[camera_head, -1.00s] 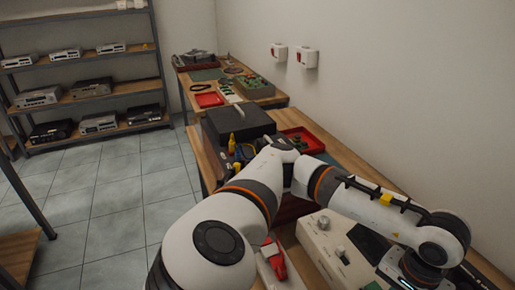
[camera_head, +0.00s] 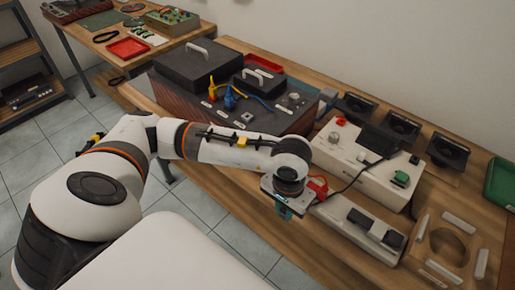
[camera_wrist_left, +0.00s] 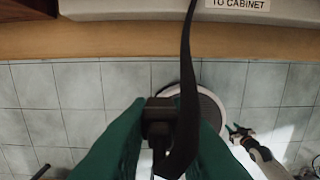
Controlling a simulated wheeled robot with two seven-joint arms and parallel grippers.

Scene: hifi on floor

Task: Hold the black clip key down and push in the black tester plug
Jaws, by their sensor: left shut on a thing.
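My left gripper (camera_head: 283,210) hangs just off the front edge of the bench, fingers pointing down. In the left wrist view its green fingers are shut on a small black plug (camera_wrist_left: 158,118) with a black cable (camera_wrist_left: 187,85). The cable leads toward the white tester box (camera_head: 345,155). Which key is the clip key is unclear. My right gripper (camera_wrist_left: 239,133) appears small at the lower right of the wrist view; its jaw state is unclear.
A red part (camera_head: 318,187) sits beside the left gripper. Black stands (camera_head: 402,125) line the back. A dark case (camera_head: 195,70) and coloured leads (camera_head: 228,95) are at left.

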